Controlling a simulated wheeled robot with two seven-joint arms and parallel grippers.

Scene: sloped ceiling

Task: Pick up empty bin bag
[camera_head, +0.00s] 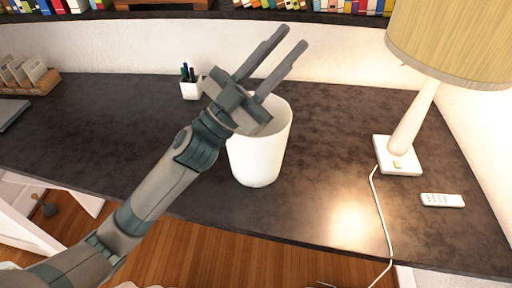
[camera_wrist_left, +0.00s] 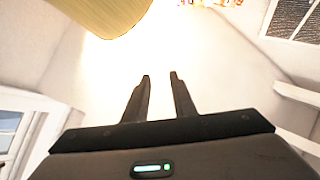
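A white bin (camera_head: 256,160) stands upright on the dark desk, open at the top. Its inside is partly hidden behind my left gripper, and I cannot make out a bag in it. My left gripper (camera_head: 288,42) is above the bin's rim in the head view, its two fingers apart and pointing up and to the right. In the left wrist view the fingers (camera_wrist_left: 160,78) have a gap between them with nothing held. My right gripper is not in view.
The dark desk (camera_head: 100,128) has free room left of the bin. A white pen cup (camera_head: 191,90) stands behind. A lamp (camera_head: 405,130), its cord and a white remote (camera_head: 442,200) are at the right. A wooden card tray (camera_head: 38,84) is at the far left.

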